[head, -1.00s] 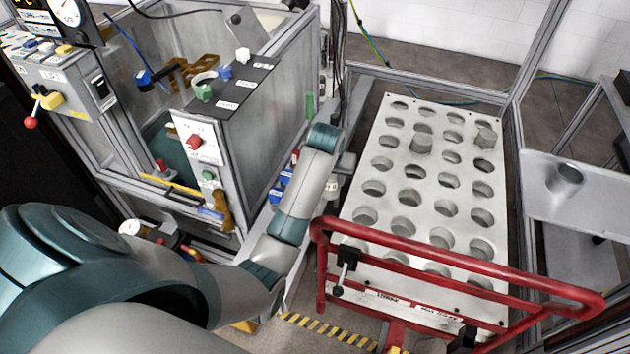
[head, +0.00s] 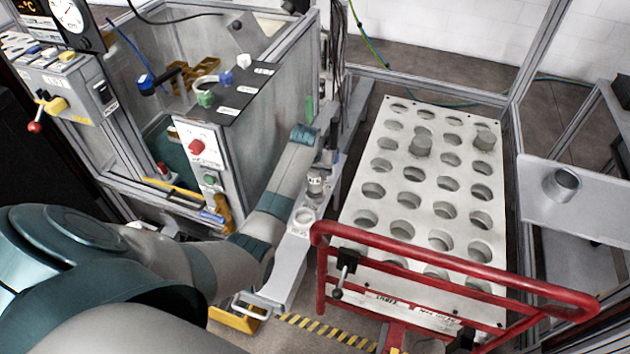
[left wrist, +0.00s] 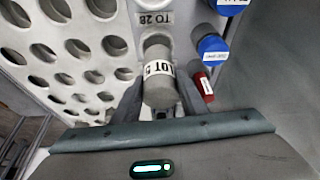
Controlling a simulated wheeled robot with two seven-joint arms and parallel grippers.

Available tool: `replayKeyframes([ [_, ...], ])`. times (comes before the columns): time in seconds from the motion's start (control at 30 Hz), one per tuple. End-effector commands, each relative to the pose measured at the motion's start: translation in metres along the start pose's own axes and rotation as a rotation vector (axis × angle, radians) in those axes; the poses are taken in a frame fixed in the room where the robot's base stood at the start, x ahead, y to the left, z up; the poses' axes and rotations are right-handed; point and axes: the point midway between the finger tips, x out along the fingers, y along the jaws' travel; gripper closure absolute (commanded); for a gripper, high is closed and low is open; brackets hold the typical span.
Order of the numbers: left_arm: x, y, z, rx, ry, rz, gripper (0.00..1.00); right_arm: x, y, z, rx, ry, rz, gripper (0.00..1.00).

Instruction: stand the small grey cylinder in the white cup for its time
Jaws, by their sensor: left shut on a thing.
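The small grey cylinder (left wrist: 160,88), with a white "LOT 5" label, is between the two fingers of my left gripper (left wrist: 160,103) in the left wrist view. The gripper is shut on it. In the head view the cylinder (head: 315,184) hangs below my left wrist, over the narrow ledge left of the holed plate. The white cup (head: 303,217) is on that ledge, just nearer than the cylinder. The cylinder appears apart from the cup in the head view; its lower end is hard to make out. My right gripper is not in view.
The holed plate (head: 390,178) lies right of the ledge, with two grey cylinders (head: 421,144) (head: 485,141) in it. A red rail (head: 450,268) crosses in front. Blue-capped (left wrist: 212,46) and red (left wrist: 202,85) items sit close beside the gripper. A metal cup (head: 562,183) stands far right.

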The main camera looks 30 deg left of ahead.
Motion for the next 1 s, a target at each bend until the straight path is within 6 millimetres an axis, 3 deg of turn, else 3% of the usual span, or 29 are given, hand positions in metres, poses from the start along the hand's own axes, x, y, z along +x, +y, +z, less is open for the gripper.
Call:
replayKeyframes([
  [0.17, 0.006, 0.0, 0.002, 0.0, -0.001, 0.0, 0.88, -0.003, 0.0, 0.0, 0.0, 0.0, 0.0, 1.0],
  [0.5, 0.035, 0.001, 0.015, 0.0, 0.001, 0.0, 0.88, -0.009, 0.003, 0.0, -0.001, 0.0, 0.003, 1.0],
  [0.97, 0.04, 0.0, 0.016, 0.0, 0.002, 0.0, 0.88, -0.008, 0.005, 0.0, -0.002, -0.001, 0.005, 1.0],
  [1.0, 0.04, 0.0, 0.017, 0.0, 0.0, 0.0, 0.52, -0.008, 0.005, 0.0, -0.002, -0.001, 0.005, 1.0],
])
